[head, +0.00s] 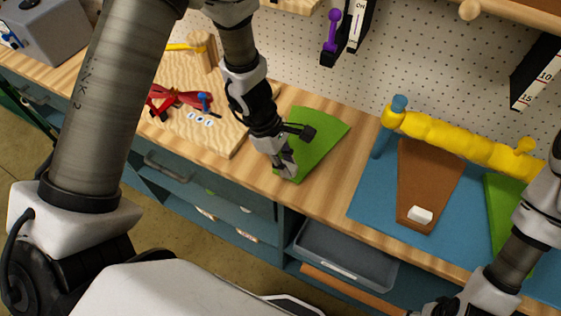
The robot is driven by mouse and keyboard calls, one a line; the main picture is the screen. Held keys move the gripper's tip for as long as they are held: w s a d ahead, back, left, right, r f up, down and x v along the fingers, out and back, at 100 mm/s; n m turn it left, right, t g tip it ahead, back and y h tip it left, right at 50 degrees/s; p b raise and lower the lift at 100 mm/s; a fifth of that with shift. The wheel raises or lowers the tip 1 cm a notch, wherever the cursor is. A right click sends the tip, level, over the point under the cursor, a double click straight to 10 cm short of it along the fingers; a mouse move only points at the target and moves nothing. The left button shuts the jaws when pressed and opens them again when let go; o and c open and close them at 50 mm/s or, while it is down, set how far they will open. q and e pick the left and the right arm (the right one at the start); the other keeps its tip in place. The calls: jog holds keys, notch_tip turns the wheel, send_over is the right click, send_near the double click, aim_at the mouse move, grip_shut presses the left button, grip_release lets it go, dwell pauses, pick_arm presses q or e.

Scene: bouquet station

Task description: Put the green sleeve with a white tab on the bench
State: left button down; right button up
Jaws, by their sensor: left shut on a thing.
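A green sleeve (324,135), a flat fan-shaped piece, is on or just over the wooden bench (322,196), right of the pale board. I cannot tell whether it lies fully flat. My left gripper (287,168) is shut on the sleeve at its narrow near end, by the bench's front edge. The gripper hides that end, and I see no white tab there. Another green piece (499,205) lies on the blue mat at the right, partly behind my right arm. My right gripper is out of view.
A brown sleeve with a white tab (420,215) lies on the blue mat (374,204), below a yellow roll (455,140). A pale board (222,132) holds red and blue items. A grey drawer (345,255) stands open below the bench. A pegboard rises behind.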

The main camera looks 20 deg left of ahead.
pick_arm(q)
jog(key=shift+w+a+f, duration=0.2)
jog(key=shift+w+f, duration=0.05)
jog(key=shift+f, duration=0.35)
jog(key=shift+w+a+r, duration=0.1)
jog(key=shift+a, duration=0.05)
jog(key=shift+s+d, duration=0.25)
jog(key=shift+d, duration=0.1)
jog(key=c, duration=1.3)
grip_release()
jog(key=shift+o, duration=1.2)
jog(key=shift+w+a, duration=0.1)
jog(key=shift+a, duration=0.05)
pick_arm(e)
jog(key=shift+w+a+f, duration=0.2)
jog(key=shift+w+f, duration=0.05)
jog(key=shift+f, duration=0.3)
